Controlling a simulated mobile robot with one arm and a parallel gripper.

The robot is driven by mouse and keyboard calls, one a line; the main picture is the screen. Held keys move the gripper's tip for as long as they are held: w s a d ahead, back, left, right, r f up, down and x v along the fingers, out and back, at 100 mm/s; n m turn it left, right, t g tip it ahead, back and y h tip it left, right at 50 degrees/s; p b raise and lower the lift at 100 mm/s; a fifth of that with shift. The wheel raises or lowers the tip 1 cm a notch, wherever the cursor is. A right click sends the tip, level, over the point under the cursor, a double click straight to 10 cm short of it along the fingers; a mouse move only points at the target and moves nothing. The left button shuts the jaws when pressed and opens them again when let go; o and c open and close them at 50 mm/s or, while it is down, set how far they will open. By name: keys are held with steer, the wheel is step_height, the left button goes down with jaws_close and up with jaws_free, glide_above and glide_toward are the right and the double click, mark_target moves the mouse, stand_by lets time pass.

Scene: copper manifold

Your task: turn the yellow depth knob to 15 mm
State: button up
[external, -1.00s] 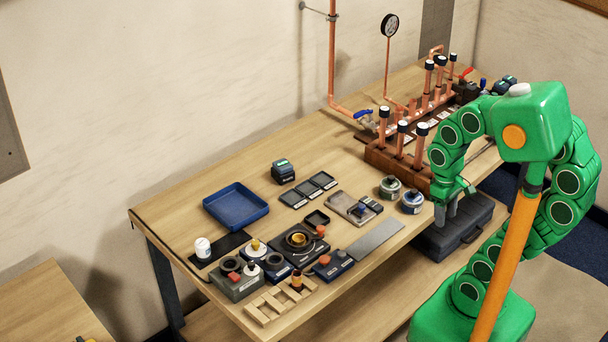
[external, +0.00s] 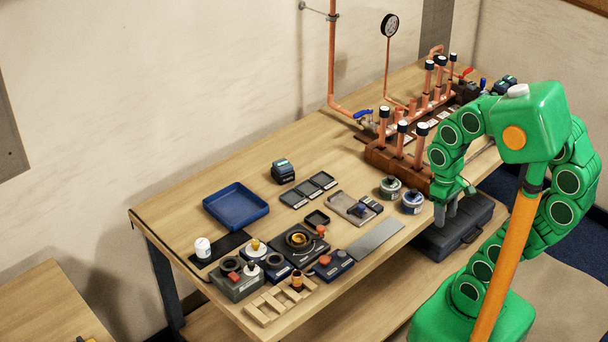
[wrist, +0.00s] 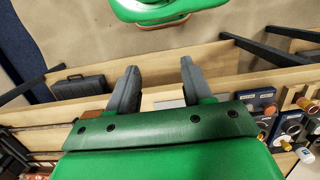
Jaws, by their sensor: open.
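A round yellow knob (external: 298,239) sits in the dark dial of a black device (external: 318,250) near the front left part of the workbench. A second yellowish part with a pale top (external: 255,245) stands on a blue unit just left of it. I cannot read any mm scale or marking, so the setting cannot be told. My gripper (external: 445,214) is open and empty, pointing down near the bench's front edge, well to the right of the knob. In the wrist view its two grey fingers (wrist: 158,85) are apart, with the small devices (wrist: 289,125) at the right edge.
A blue tray (external: 236,222) and a wooden rack (external: 262,310) lie near the devices. Two round tins (external: 390,187) stand left of my gripper. The copper manifold (external: 417,148) rises behind it. A dark case (external: 455,232) is below the bench top.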

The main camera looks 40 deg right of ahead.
steer(key=w+a+r+n, duration=0.1)
steer(key=w+a+n, duration=0.1)
steer(key=w, duration=0.4)
steer(key=w+a+r+n, duration=0.2)
steer(key=w+a, duration=0.1)
steer(key=w, duration=0.4)
steer(key=n+t, duration=0.2)
steer(key=n, duration=1)
glide_above(255, 241)
step_height(255, 241, down, 7)
steer(key=shift+s+d, duration=0.1)
steer(key=shift+f, duration=4)
jaws_close()
